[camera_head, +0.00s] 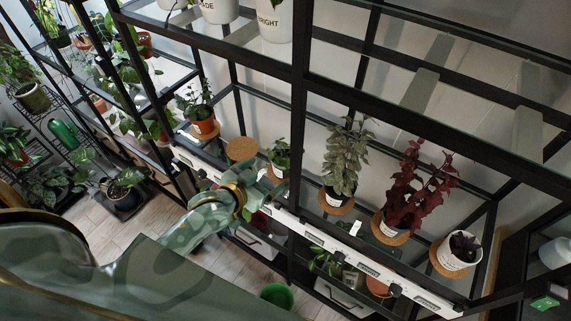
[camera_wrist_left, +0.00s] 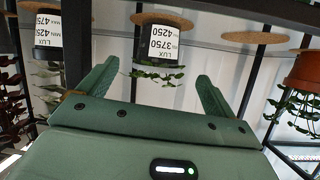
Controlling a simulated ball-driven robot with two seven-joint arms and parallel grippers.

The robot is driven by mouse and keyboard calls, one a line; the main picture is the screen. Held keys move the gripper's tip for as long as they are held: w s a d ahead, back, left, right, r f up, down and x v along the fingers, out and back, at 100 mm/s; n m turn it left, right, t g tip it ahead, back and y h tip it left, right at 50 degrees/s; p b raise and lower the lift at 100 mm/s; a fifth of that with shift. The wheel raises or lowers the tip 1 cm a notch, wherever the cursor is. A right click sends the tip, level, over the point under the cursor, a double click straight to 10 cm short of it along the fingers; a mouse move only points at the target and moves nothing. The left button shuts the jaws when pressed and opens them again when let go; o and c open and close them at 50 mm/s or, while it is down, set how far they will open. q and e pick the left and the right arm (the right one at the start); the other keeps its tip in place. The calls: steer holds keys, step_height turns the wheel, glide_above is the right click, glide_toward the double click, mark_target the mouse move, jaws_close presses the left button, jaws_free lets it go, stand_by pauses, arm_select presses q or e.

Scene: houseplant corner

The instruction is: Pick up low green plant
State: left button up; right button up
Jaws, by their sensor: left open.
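My left gripper's two fingers (camera_wrist_left: 152,88) are open and empty. The pot appears between them in the picture, farther off, with no visible contact. My right gripper is not in view.
An empty cork mat (camera_head: 241,149) lies left of the plant, then a terracotta-potted plant (camera_head: 205,124). A silvery plant (camera_head: 346,160) and a dark red plant (camera_head: 413,190) stand to the right. A black shelf post (camera_head: 299,110) and a white label rail (camera_head: 330,238) are close to my arm.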

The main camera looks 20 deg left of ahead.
mark_target(285, 162)
arm_select(q)
steer(key=x, duration=0.4)
steer(key=shift+w+f+b, duration=0.15)
steer(key=shift+w+b, duration=0.05)
steer(key=shift+b, duration=0.15)
steer(key=b+x, duration=0.1)
steer(key=x, duration=0.4)
steer(key=shift+w+d+f, duration=0.1)
steer(key=shift+w+f, duration=0.05)
steer(key=shift+w, duration=0.15)
steer(key=shift+s, duration=0.1)
steer(key=c, duration=0.9)
steer(key=shift+c, duration=1.2)
